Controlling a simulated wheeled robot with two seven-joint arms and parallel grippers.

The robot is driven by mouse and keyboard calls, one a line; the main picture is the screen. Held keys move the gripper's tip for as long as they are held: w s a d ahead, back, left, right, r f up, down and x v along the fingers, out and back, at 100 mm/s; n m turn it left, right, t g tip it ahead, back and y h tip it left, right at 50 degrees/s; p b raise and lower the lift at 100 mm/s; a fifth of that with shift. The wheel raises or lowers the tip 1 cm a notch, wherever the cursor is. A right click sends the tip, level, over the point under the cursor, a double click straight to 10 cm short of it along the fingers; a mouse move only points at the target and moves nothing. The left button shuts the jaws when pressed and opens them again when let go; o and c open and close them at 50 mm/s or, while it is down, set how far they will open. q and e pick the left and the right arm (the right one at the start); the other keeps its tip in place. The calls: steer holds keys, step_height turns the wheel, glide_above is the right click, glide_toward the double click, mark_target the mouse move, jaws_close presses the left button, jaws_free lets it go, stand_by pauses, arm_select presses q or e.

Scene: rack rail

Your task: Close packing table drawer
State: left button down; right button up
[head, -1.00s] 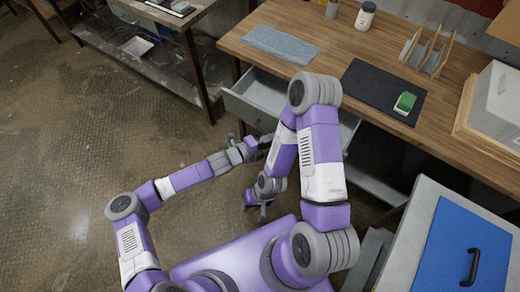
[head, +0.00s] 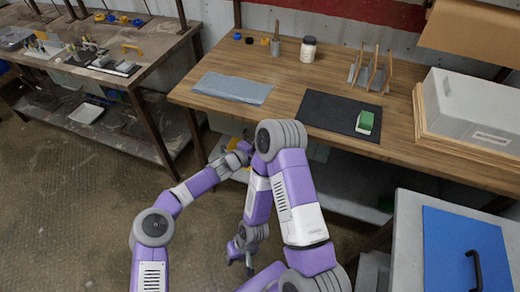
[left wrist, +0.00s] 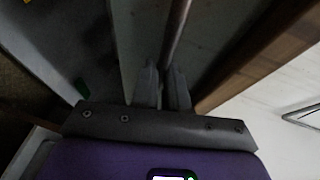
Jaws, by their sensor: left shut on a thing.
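The packing table (head: 290,85) has a wooden top. Its pale grey drawer (head: 222,125) shows under the front edge, partly hidden by my arms; no open interior shows, but I cannot tell whether it is fully flush. My left gripper (head: 248,147) is at the drawer front, its tips partly behind my right arm. In the left wrist view its fingers (left wrist: 162,88) are shut on a thin bar, seemingly the drawer handle (left wrist: 178,30). My right gripper (head: 249,262) hangs low in front of the table, apart from the drawer; its jaw opening is unclear.
On the tabletop are a grey cloth (head: 233,88), a black mat (head: 325,117) with a green-and-white block (head: 365,122), a jar (head: 308,50) and a wooden rack (head: 370,72). Floor is free at left.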

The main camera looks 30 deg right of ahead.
arm_select(q)
steer(key=shift+w+d+r, duration=0.1)
steer(key=shift+d+r, duration=0.05)
steer(key=shift+r, duration=0.15)
steer(key=c, duration=1.6)
jaws_free()
steer(key=o, duration=0.4)
steer(key=shift+d+f, duration=0.15)
steer(key=shift+f, duration=0.05)
steer(key=shift+a, duration=0.2)
steer(key=p+v, duration=0.2)
steer(key=v, duration=0.5)
steer(key=shift+a+p, duration=0.15)
steer(key=shift+p, duration=0.25)
